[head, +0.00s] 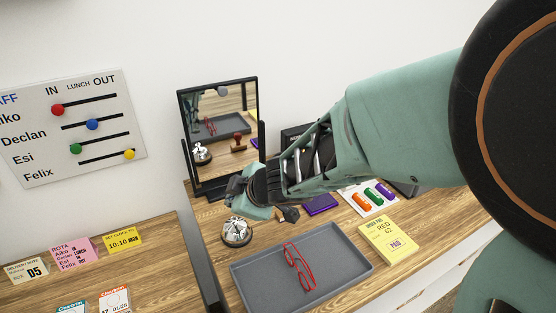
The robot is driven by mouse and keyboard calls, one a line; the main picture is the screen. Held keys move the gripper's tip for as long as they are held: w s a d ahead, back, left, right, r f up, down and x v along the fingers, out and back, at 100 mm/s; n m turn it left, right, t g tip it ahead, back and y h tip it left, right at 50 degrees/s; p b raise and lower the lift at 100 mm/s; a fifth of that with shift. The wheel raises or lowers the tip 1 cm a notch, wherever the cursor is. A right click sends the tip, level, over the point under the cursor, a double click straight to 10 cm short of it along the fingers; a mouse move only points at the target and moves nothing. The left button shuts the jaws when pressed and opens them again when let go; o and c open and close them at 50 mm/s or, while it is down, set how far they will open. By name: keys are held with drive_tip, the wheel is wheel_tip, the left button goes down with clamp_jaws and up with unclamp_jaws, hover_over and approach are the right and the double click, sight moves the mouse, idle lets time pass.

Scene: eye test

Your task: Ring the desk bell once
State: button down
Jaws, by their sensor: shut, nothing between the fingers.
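The silver desk bell (237,232) stands on the wooden counter, just left of the grey tray and in front of the mirror. Its upper part shows below my gripper. My gripper (240,197) is shut and empty. It is right above the bell in the picture, its teal end pointing down and left. I cannot tell whether it touches the bell or how large the gap is. My arm comes in from the right and hides part of the counter behind it.
A grey tray (243,274) holding red glasses (298,268) lies close in front of the bell. A black-framed mirror (180,115) stands behind, reflecting a bell and stamp. A yellow pad (388,238) and purple item (320,205) lie right. A dark divider (203,262) runs left.

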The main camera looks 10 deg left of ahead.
sight(236, 220)
drive_tip(key=shift+f+b, duration=0.9)
drive_tip(key=shift+f, duration=0.5)
drive_tip(key=shift+f+b, duration=0.3)
drive_tip(key=shift+f, duration=0.1)
drive_tip(key=shift+f+b, duration=0.4)
drive_tip(key=shift+f, duration=0.1)
idle(0.8)
idle(0.3)
drive_tip(key=shift+r+p, duration=0.95)
drive_tip(key=shift+p, duration=0.05)
wheel_tip(236, 220, up, 5)
drive_tip(key=p, duration=0.5)
